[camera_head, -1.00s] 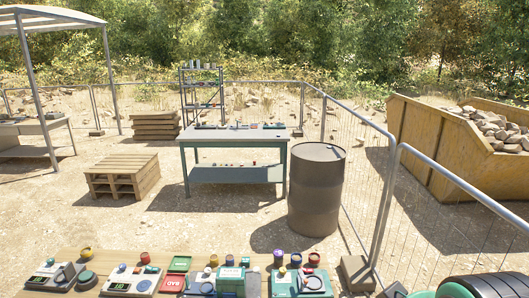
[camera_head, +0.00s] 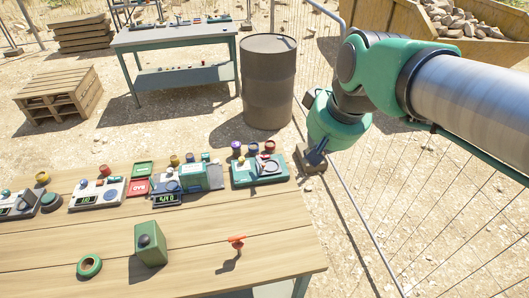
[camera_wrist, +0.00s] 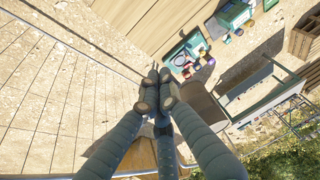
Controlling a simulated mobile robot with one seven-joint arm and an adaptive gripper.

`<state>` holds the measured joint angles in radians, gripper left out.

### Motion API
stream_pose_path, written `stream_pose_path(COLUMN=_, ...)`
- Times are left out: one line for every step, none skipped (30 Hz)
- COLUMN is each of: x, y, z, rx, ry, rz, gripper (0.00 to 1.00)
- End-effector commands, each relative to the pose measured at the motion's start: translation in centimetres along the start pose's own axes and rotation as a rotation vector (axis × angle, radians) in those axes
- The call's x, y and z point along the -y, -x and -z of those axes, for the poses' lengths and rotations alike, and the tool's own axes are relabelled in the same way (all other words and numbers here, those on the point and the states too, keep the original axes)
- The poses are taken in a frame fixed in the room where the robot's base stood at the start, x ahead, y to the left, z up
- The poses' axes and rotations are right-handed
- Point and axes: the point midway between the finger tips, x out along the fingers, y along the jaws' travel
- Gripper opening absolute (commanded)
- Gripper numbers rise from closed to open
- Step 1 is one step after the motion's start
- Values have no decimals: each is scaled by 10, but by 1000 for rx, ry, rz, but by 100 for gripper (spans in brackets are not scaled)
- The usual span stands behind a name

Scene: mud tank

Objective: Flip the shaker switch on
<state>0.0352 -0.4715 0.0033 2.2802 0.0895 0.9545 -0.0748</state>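A green box with a dark round knob (camera_head: 150,243) stands on the near part of the wooden table (camera_head: 195,232). A small orange-red lever-like piece (camera_head: 236,242) stands to its right. I cannot tell for certain which of these is the shaker switch. A teal device with a round top (camera_head: 262,170) sits at the table's far right; it also shows in the wrist view (camera_wrist: 187,52). My gripper (camera_head: 318,152) hangs beyond the table's right edge, apart from everything. In the wrist view its fingers (camera_wrist: 157,78) are together with nothing visible between them.
Scales, coloured jars and a red tray (camera_head: 136,187) line the table's far edge. A steel drum (camera_head: 268,85) stands behind the table. A wire fence (camera_head: 350,205) runs along the right.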

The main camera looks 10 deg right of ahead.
Motion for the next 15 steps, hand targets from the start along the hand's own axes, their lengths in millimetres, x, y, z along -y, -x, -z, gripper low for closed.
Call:
stream_pose_path(x=0, y=-4, z=12, rx=13, ry=-3, rz=6, gripper=0)
stream_pose_path(x=0, y=-7, z=18, rx=20, ry=-4, rz=10, gripper=0)
stream_pose_path(x=0, y=-10, z=27, rx=28, ry=-6, rz=16, gripper=0)
stream_pose_path(x=0, y=-12, z=34, rx=35, ry=-6, rz=20, gripper=0)
stream_pose_path(x=0, y=-14, z=40, rx=41, ry=-7, rz=24, gripper=0)
stream_pose_path(x=0, y=-18, z=49, rx=50, ry=-7, rz=29, gripper=0)
stream_pose_path(x=0, y=-21, z=55, rx=57, ry=-8, rz=34, gripper=0)
stream_pose_path(x=0, y=-24, z=62, rx=63, ry=-10, rz=39, gripper=0)
stream_pose_path(x=0, y=-28, z=70, rx=71, ry=-12, rz=45, gripper=0)
stream_pose_path(x=-1, y=-31, z=76, rx=78, ry=-13, rz=49, gripper=0)
stream_pose_path(x=-1, y=-34, z=83, rx=83, ry=-13, rz=53, gripper=0)
stream_pose_path(x=-2, y=-39, z=92, rx=91, ry=-14, rz=59, gripper=0)
stream_pose_path(x=-2, y=-43, z=98, rx=97, ry=-16, rz=64, gripper=0)
stream_pose_path(x=-2, y=-46, z=104, rx=103, ry=-17, rz=69, gripper=0)
stream_pose_path(x=-3, y=-52, z=112, rx=112, ry=-19, rz=75, gripper=0)
